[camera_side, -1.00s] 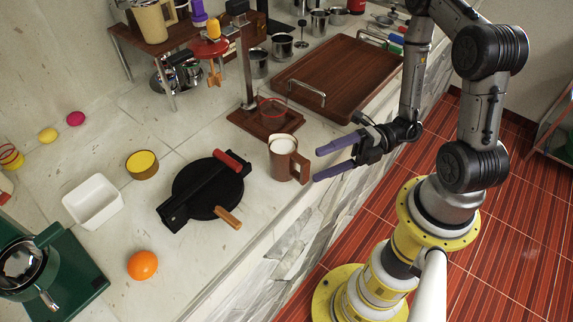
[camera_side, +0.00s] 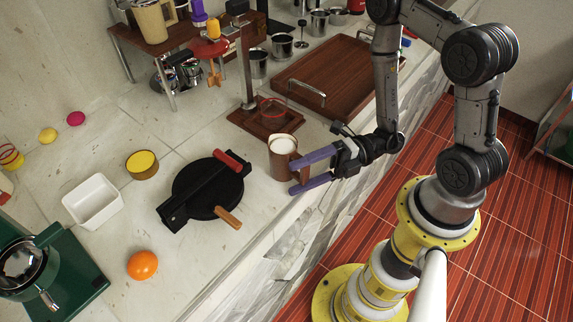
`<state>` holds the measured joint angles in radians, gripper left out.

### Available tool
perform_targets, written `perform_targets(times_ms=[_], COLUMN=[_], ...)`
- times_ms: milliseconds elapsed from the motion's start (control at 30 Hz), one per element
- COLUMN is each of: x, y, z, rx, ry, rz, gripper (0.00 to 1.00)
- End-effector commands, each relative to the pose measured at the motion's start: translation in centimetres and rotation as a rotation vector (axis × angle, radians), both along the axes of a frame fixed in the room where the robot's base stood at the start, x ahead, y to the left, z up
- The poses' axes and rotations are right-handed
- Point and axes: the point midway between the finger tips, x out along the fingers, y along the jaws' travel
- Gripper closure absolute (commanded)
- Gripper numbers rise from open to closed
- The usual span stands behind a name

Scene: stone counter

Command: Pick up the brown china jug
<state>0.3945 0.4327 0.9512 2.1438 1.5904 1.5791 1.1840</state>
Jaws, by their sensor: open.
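The brown china jug (camera_side: 281,160) stands upright on the stone counter near its front edge, with a pale white inside showing at the top. My gripper (camera_side: 293,177) is open, with its two purple fingers pointing left at the jug's right side, where the handle is. The upper finger overlaps the jug's right side in the picture, and the lower finger reaches just below it. The handle is now mostly hidden behind the fingers. I cannot tell whether the fingers touch the jug.
A black round press (camera_side: 207,189) with a wooden handle lies left of the jug. A wooden stand (camera_side: 262,120) is just behind it, and a brown tray (camera_side: 335,77) lies farther back. An orange (camera_side: 142,265) and a white dish (camera_side: 92,202) are at the left.

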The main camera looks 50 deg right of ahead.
Motion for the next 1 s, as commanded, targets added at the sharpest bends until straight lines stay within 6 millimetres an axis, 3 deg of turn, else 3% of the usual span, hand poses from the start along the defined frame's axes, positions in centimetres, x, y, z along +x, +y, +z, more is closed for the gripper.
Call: perform_targets(times_ms=[133, 600, 1000], x=[0.00, -0.02, -0.01], y=[-0.02, -0.04, -0.04], z=[0.00, -0.01, 0.08], rx=[0.000, 0.000, 0.001], ry=[0.000, 0.001, -0.002], rz=[0.000, 0.000, 0.000], gripper=[0.13, 0.98, 1.00])
